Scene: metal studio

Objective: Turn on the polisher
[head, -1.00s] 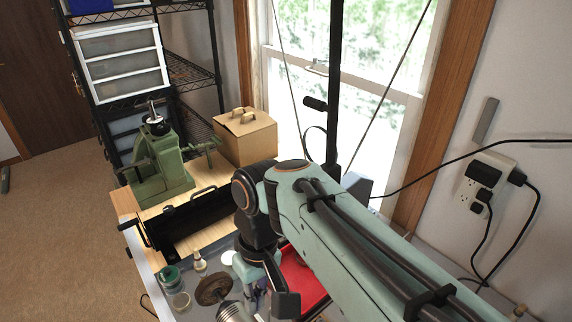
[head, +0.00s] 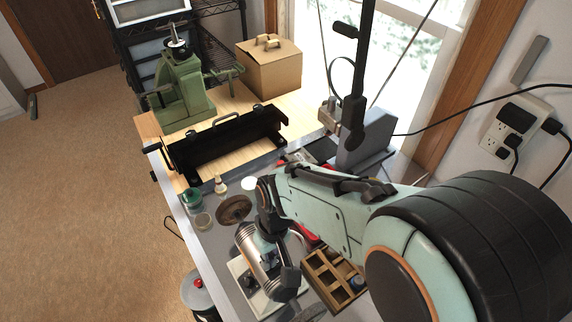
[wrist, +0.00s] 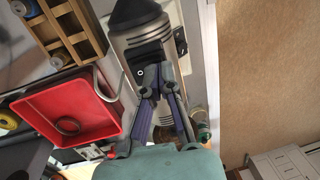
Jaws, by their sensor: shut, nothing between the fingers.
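The polisher (head: 259,252) is a silver motor on a pale base at the front of the bench, with a brown wheel (head: 234,208) at its far end. My arm partly covers it in the head view. In the wrist view, its silver body (wrist: 145,42) shows at top centre, with a dark panel (wrist: 141,56) on it. My gripper (wrist: 154,78) has its fingers together and empty, with the tips at the lower edge of that panel. I cannot tell whether they touch it. The switch itself is not clear.
A red tray (wrist: 75,112) and a wooden organizer (wrist: 88,30) lie close beside the polisher. Small jars (head: 192,197) stand near the wheel. A black metal bender (head: 222,140), green press (head: 183,92) and cardboard box (head: 268,68) are farther back. Open floor (head: 80,190) lies left.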

